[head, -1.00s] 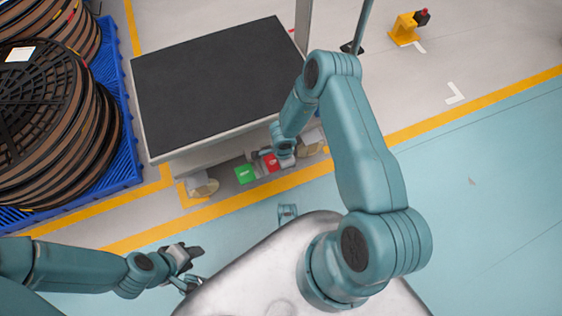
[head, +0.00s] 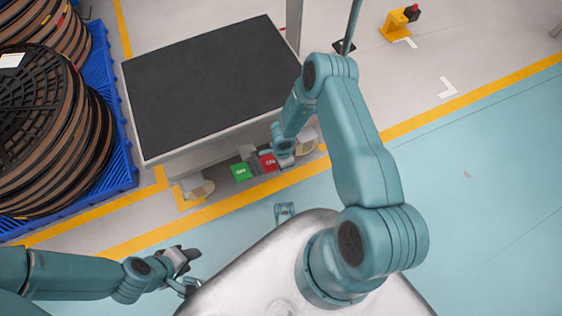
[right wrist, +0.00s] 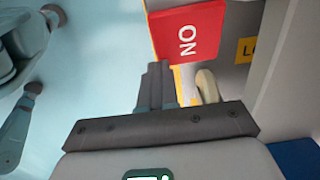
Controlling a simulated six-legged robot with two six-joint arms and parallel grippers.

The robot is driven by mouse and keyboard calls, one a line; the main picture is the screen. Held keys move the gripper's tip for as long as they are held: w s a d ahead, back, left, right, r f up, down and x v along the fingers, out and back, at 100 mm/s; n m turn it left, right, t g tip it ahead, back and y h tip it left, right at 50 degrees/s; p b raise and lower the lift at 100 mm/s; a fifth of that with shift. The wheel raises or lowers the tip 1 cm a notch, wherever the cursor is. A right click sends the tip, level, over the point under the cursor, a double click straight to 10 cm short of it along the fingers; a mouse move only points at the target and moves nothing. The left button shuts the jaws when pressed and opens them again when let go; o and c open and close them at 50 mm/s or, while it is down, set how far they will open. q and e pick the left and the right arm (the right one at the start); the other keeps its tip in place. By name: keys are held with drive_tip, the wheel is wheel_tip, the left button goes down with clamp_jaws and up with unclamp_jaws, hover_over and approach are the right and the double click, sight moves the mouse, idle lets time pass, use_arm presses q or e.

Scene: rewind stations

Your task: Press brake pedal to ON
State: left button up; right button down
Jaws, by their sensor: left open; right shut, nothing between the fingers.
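The red pedal (head: 268,161), marked ON in the right wrist view (right wrist: 188,32), sits low at the front of a black-topped station. A green pedal (head: 241,172) is just left of it. My right gripper (right wrist: 158,68) is shut and empty, its fingertips by the red pedal's near edge; I cannot tell whether they touch. In the head view its wrist partly covers the red pedal's right side. My left gripper (head: 187,262) is open and empty over the floor at lower left, well away from the pedals.
The station's black top (head: 210,80) rises just behind the pedals. Large cable reels (head: 40,130) stand on a blue pallet (head: 122,150) at left. A yellow post with a red button (head: 398,22) stands at upper right. The teal floor at right is clear.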

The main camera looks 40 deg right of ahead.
drive_tip(key=shift+s+d+f, duration=0.1)
drive_tip(key=shift+d+f, duration=0.05)
drive_tip(key=shift+f, duration=0.1)
wheel_tip(320, 180, up, 14)
drive_tip(key=d+p, duration=0.2)
drive_tip(key=p, duration=0.6)
drive_tip(key=shift+s+d, duration=0.3)
drive_tip(key=shift+d, duration=0.1)
drive_tip(key=shift+r, duration=0.1)
